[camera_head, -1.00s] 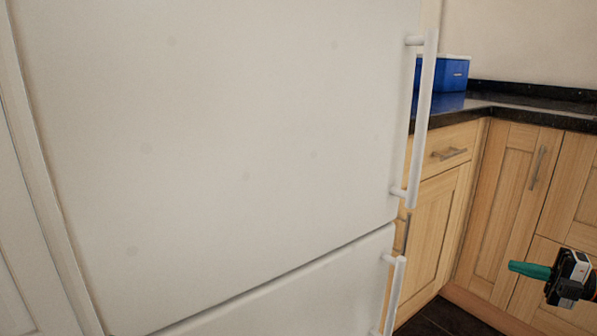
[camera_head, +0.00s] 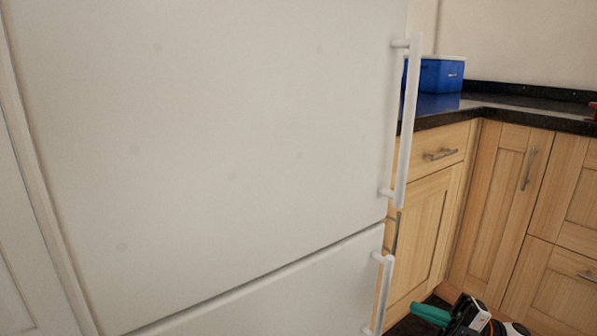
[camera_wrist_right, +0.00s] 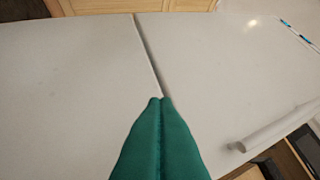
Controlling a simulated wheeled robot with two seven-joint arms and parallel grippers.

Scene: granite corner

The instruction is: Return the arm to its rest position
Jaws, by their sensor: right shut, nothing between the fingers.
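My right gripper (camera_head: 432,314) shows at the bottom right of the head view, with green fingers pointing left. It is in front of the lower cabinets, to the right of the fridge's lower handle. In the right wrist view its green fingers (camera_wrist_right: 161,102) are pressed together with nothing between them, and they point toward the white fridge front. The rest of my right arm is cut off by the frame's lower edge. My left gripper is not in view.
A white fridge (camera_head: 220,130) fills the left and middle, with an upper handle (camera_head: 409,120) and a lower handle (camera_head: 386,290), doors shut. Wooden cabinets (camera_head: 495,200) stand right of it under a black counter (camera_head: 510,112). A blue box (camera_head: 436,75) stands on the counter.

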